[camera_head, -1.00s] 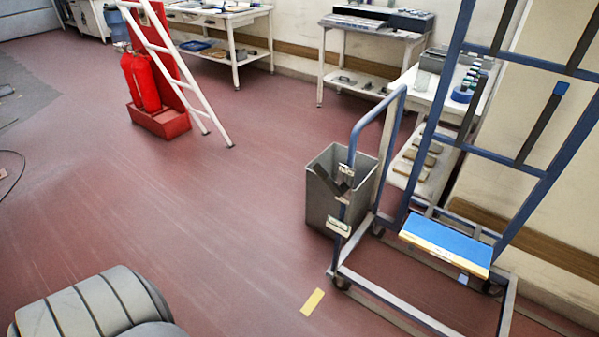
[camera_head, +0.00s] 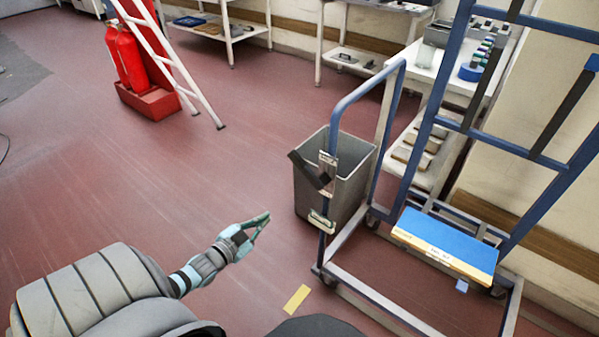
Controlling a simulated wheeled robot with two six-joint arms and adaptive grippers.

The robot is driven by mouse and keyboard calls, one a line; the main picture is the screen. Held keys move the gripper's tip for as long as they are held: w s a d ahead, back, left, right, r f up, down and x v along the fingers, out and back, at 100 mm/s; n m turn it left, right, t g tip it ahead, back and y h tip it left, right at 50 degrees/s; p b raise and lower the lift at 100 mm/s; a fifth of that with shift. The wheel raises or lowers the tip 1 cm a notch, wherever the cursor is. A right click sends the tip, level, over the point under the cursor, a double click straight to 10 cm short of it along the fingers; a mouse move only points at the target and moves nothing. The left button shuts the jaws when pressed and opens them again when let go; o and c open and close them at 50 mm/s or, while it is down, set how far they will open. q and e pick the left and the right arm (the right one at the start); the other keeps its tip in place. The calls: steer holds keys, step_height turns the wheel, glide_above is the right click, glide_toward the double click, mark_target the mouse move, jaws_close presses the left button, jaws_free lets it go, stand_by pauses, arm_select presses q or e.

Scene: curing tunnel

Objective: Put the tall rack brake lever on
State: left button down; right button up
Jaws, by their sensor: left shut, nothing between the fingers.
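The tall rack (camera_head: 400,190) is a blue tubular frame on castors at the right. On its near-left post is a pale labelled plate with a dark lever (camera_head: 308,171), which seems to be the brake lever. The lever slants up to the left from the plate. A second small pale plate (camera_head: 321,221) sits lower on the post. My left gripper (camera_head: 265,220) is shut and empty, left of the post and below the lever, apart from both. My right gripper is out of view.
A grey bin (camera_head: 347,200) stands right behind the post. A blue-topped box (camera_head: 447,243) lies low on the rack. A yellow floor mark (camera_head: 297,299) is in front. A red extinguisher stand (camera_head: 152,102) and white ladder stand back left. The floor at left is clear.

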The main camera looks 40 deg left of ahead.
arm_select(q)
steer(key=w+r+m+t+h+b, duration=0.1)
steer(key=w+r+m+t+h, duration=0.15)
steer(key=r, duration=0.55)
step_height(320, 180, up, 10)
steer(key=m+t+h+b, duration=0.2)
steer(key=t+b, duration=0.1)
steer(key=b, duration=0.1)
glide_above(297, 161)
steer(key=s+d, duration=0.2)
steer(key=d, duration=0.2)
steer(key=a+f+b, duration=0.2)
steer(key=f, duration=0.1)
steer(key=shift+f+g, duration=0.1)
steer(key=shift+g, duration=0.15)
steer(key=shift+a+f, duration=0.15)
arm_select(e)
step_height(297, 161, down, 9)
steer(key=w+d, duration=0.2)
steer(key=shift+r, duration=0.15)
